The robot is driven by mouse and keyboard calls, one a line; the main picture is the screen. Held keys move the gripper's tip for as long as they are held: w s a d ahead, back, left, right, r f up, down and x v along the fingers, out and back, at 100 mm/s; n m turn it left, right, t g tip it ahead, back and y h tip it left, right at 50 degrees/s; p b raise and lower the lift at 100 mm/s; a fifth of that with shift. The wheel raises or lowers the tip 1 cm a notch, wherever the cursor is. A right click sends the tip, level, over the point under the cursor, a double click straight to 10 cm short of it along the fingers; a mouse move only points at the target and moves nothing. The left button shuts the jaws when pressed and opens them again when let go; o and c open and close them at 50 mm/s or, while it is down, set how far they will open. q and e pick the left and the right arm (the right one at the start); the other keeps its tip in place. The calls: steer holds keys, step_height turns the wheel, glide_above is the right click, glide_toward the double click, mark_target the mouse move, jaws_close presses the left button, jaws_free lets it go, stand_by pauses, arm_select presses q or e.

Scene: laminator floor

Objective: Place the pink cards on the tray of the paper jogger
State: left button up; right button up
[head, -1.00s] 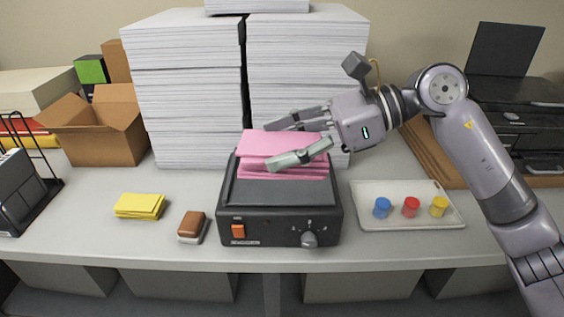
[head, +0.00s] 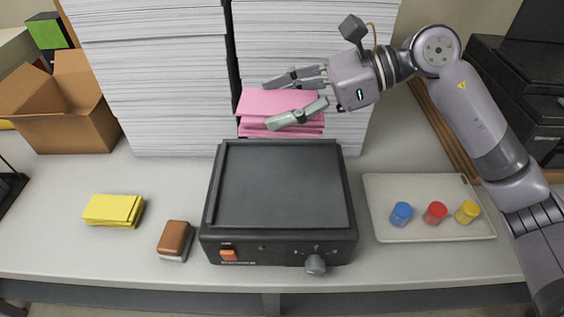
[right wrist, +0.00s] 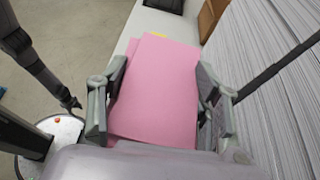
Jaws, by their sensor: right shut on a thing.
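The pink cards (head: 282,106) are a stack held in my right gripper (head: 268,102). Its two fingers lie on opposite sides of the stack, and the cards also show between the fingers in the right wrist view (right wrist: 158,90). The paper jogger (head: 278,253) is a black box with an orange switch and a knob on its front. Its flat tray (head: 283,185) is empty. In the head view the cards appear just beyond the tray's back edge, in front of the paper stacks; their exact height is hard to tell.
Tall white paper stacks (head: 155,85) stand close behind the jogger. Yellow cards (head: 112,209) and a brown-topped block (head: 175,239) lie to its left. A pale tray (head: 385,185) with blue, red and yellow pots is at right. An open cardboard box (head: 65,125) stands back left.

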steer(key=p, duration=0.2)
glide_above(282, 181)
step_height(282, 181, down, 7)
step_height(282, 181, down, 4)
steer(key=shift+s+r, duration=0.1)
steer(key=shift+f, duration=0.3)
step_height(282, 181, down, 4)
steer(key=shift+r+p, duration=0.25)
steer(key=shift+p, duration=0.45)
steer(key=shift+f, duration=0.4)
steer(key=o, duration=1)
steer(key=shift+c, duration=0.2)
arm_select(q)
steer(key=shift+w+r, duration=0.2)
steer(key=shift+r, duration=1.55)
arm_select(e)
steer(key=o, duration=0.4)
